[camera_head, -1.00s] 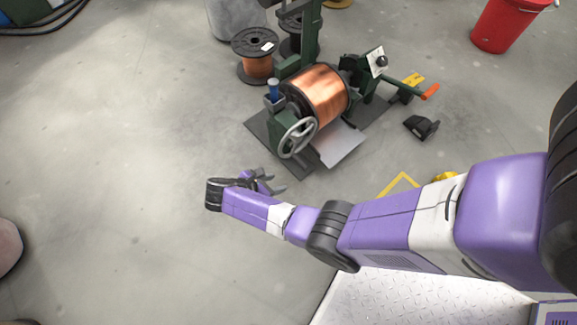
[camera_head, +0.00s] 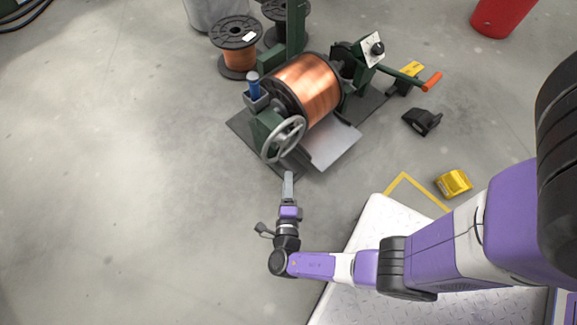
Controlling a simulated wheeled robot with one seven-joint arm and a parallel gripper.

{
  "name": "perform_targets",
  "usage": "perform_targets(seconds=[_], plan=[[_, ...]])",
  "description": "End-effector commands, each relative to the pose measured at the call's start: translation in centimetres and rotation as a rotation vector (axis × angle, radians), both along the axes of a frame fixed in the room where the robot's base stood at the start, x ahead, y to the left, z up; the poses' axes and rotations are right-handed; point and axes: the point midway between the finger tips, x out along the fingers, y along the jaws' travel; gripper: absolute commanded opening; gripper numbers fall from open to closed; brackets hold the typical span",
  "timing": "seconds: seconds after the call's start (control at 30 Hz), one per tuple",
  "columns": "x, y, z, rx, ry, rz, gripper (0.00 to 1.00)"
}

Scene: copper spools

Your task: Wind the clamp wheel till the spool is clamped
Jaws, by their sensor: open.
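The clamp wheel (camera_head: 283,139) is a grey spoked handwheel on the near left end of a green winding stand. The copper spool (camera_head: 307,88) lies on its side in the stand, between a black flange on the left and the green upright on the right. Whether it is held tight cannot be seen. My gripper (camera_head: 289,176) is open and empty, just below the wheel in the picture, pointing up toward it. A small gap shows between the fingertips and the wheel's rim.
An orange-handled lever (camera_head: 431,81) juts out right of the stand. A black device (camera_head: 422,121) and a yellow device (camera_head: 453,183) lie on the floor to the right. Another copper spool (camera_head: 238,57) stands behind. A red bucket (camera_head: 503,15) is at upper right. The floor at left is clear.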

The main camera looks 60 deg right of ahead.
Motion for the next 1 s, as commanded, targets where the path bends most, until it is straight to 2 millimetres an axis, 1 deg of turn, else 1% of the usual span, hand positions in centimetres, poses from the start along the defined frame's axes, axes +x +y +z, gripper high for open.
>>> perform_targets(seconds=[0.03, 0.2, 0.4, 0.53, 0.77, 0.87, 0.9, 0.97, 1.0], plan=[[0.2, -0.8, -0.4, 0.000, -0.001, -0.005, 0.45], [1.5, -3.1, -0.7, 0.001, -0.002, -0.006, 0.45], [2.7, -5.0, -0.9, 0.001, -0.003, -0.005, 0.45], [2.9, -5.5, -0.8, 0.002, -0.002, -0.003, 0.45], [3.0, -5.5, -0.8, 0.002, -0.002, -0.002, 0.45], [3.0, -5.5, -0.7, 0.002, -0.002, -0.002, 0.27], [3.0, -5.5, -0.7, 0.002, -0.002, -0.002, 0.19], [3.0, -5.5, -0.8, 0.002, -0.002, -0.002, 0.08], [3.0, -5.5, -0.8, 0.002, -0.002, -0.002, 0.00]])
